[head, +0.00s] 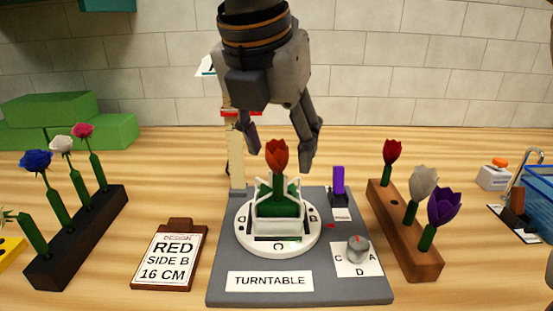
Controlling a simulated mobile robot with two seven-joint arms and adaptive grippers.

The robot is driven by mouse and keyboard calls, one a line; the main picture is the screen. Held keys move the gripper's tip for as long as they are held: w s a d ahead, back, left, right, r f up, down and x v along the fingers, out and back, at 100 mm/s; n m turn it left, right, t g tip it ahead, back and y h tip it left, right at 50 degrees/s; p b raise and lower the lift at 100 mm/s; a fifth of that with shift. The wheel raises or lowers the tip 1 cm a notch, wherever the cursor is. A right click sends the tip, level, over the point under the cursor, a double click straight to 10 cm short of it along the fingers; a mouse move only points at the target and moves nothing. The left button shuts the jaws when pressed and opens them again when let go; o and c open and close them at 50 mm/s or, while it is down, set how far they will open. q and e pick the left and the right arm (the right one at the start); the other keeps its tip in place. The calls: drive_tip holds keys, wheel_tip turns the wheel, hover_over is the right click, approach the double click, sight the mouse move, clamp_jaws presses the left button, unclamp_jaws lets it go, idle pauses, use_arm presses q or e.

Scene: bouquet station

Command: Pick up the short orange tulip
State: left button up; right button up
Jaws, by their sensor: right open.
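An orange-red tulip (277,155) stands upright in the green block inside the white-framed holder (293,213) on the white turntable disc (244,240). It is the only bloom close to orange; its stem is mostly hidden and its length hard to judge. My right gripper (280,153) points down from above with its fingers open, one to each side of the bloom in the picture. Whether they are level with it in depth I cannot tell. Nothing is held. My left gripper is out of view.
A brown rack (421,262) at the right holds red, white and purple tulips. A dark rack (77,238) at the left holds blue, white and pink flowers. A clipboard (170,255) reads RED, SIDE B, 16 CM. A ruler-like post (236,165) and a knob (358,249) flank the disc.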

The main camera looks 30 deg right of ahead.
drive_tip(key=shift+r, duration=0.1)
drive_tip(key=c, duration=0.8)
drive_tip(key=shift+c, duration=0.2)
drive_tip(key=shift+s+r, duration=0.1)
drive_tip(key=shift+r, duration=0.45)
drive_tip(key=v, duration=0.3)
drive_tip(key=d+v, duration=0.1)
drive_tip(key=v, duration=0.2)
drive_tip(key=shift+r+p, duration=0.25)
drive_tip(key=shift+p, duration=0.05)
drive_tip(key=s+a, duration=0.8)
drive_tip(key=a, duration=0.3)
drive_tip(key=shift+a+f, duration=0.1)
drive_tip(key=shift+f, duration=0.05)
